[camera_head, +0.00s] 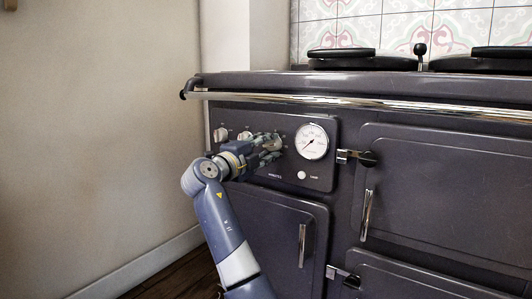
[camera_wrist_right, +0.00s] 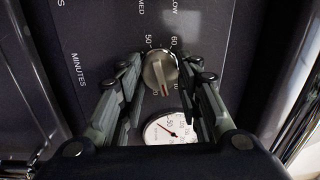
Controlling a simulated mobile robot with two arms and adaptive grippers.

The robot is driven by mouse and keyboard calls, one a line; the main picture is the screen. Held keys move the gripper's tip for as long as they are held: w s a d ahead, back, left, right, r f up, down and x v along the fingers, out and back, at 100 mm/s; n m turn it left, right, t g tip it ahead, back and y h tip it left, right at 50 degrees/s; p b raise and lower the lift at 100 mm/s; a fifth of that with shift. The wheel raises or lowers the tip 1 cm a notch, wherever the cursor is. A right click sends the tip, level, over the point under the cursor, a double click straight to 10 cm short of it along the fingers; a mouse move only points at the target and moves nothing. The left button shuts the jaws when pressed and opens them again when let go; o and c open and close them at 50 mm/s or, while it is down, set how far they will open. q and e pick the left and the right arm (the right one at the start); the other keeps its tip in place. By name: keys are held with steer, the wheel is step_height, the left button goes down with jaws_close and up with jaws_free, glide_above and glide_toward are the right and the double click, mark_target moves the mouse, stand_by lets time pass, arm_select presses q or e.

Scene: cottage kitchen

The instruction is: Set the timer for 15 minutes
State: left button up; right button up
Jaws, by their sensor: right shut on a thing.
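The timer knob (camera_wrist_right: 158,72) is a round metal knob with a red pointer line, on the dark stove panel marked "MINUTES". The numbers 50 and 60 show at its upper side in the right wrist view; those lower down are partly hidden by my fingers. The red line points toward the bottom of that view; I cannot read its exact number. My right gripper (camera_wrist_right: 160,76) is shut on the knob, with a finger on each side. In the head view the right gripper (camera_head: 272,146) covers much of the knob. My left gripper is not in view.
A round white gauge (camera_head: 312,141) sits right of the knob; it also shows in the wrist view (camera_wrist_right: 172,129). Other knobs (camera_head: 221,134) are to the left. A chrome rail (camera_head: 370,106) runs above the panel. Oven doors (camera_head: 450,180) with handles are right and below.

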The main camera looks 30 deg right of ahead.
steer(key=shift+f, duration=0.15)
steer(key=o, duration=1.1)
steer(key=v, duration=1.2)
